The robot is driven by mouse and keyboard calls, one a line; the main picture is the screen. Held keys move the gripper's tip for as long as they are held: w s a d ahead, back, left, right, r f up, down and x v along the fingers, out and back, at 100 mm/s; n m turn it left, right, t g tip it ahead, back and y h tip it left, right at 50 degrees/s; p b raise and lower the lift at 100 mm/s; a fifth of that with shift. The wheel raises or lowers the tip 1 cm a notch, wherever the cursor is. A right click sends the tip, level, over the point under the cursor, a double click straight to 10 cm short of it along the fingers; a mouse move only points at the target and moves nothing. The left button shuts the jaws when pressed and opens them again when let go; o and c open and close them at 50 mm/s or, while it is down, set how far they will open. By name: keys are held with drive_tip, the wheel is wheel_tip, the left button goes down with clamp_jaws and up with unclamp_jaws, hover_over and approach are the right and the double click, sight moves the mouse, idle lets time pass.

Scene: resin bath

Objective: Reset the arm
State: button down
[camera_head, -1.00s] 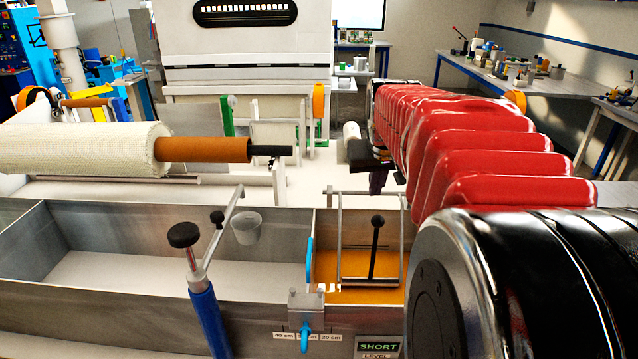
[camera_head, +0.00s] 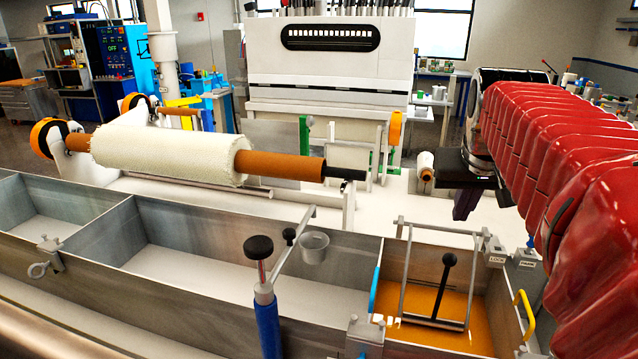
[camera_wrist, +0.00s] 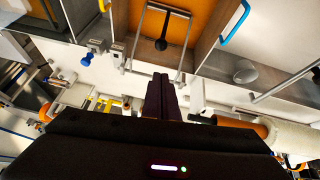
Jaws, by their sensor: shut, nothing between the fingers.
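My arm is in a red ribbed sleeve and reaches in from the right of the head view. My gripper (camera_head: 466,205) hangs at its far end, behind the resin bath's orange compartment (camera_head: 418,333). Its dark purple fingers point down, closed together with nothing between them. In the wrist view my gripper (camera_wrist: 161,78) shows its two fingers side by side and touching. The bath lies at the top of that view, with a black-knobbed lever (camera_wrist: 161,44) in a metal frame just beyond the fingertips.
A white fabric roll (camera_head: 170,152) on an orange core lies left of my gripper. A smaller roll (camera_head: 426,165) sits close beside it. A blue post with a black knob (camera_head: 258,247) and a grey cup (camera_head: 314,246) stand at the bath. A white machine (camera_head: 330,75) stands behind.

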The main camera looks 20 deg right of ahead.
drive_tip(key=shift+w, duration=0.1)
drive_tip(key=s+a+f+n+y, duration=0.1)
drive_tip(key=s+a+f+n, duration=0.1)
drive_tip(key=a+f, duration=0.3)
drive_tip(key=s+a+f+n+y, duration=0.1)
drive_tip(key=s+a+f, duration=0.3)
drive_tip(key=a, duration=0.8)
drive_tip(key=s+a+f+n+t+y, duration=0.1)
drive_tip(key=s+a+f+n, duration=0.1)
drive_tip(key=a+f, duration=0.4)
drive_tip(key=s+a, duration=0.1)
drive_tip(key=a, duration=0.2)
drive_tip(key=shift+s+a+f+n, duration=0.2)
drive_tip(key=shift+s+f+n, duration=0.1)
drive_tip(key=shift+f, duration=0.05)
drive_tip(key=shift+d, duration=0.1)
